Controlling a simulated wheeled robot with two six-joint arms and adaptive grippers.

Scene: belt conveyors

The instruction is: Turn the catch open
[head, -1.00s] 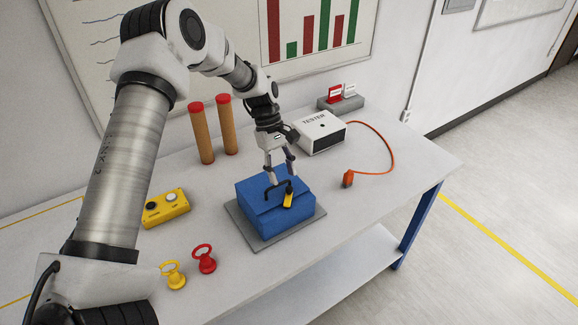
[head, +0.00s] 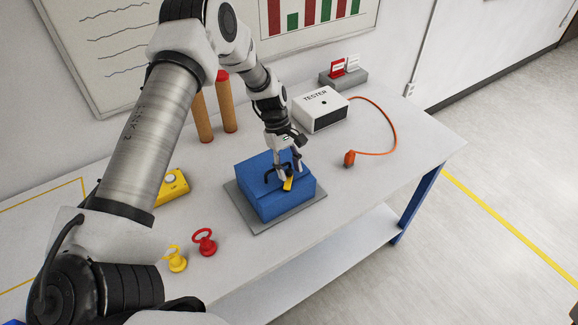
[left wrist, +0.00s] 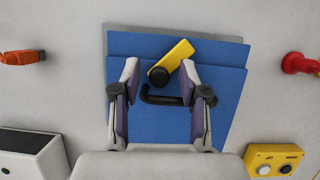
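A blue box (head: 262,198) with a lid sits on a grey mat (head: 240,208) on the table. A yellow catch (head: 288,184) is at its front edge; in the left wrist view the catch (left wrist: 179,54) lies diagonally from a round black knob (left wrist: 158,77). A black handle (left wrist: 163,100) is behind the knob on the lid. My left gripper (head: 287,173) points down over the box. In the left wrist view its fingers (left wrist: 160,70) are apart, one on each side of the knob, and hold nothing. Contact with the catch cannot be told. My right gripper is out of view.
A white tester (head: 320,108) with an orange cable and plug (head: 349,158) stands behind to the right. Red (head: 204,242) and yellow (head: 176,259) ringed pieces and a yellow button box (head: 173,186) are to the left. Two brown posts (head: 226,105) stand behind.

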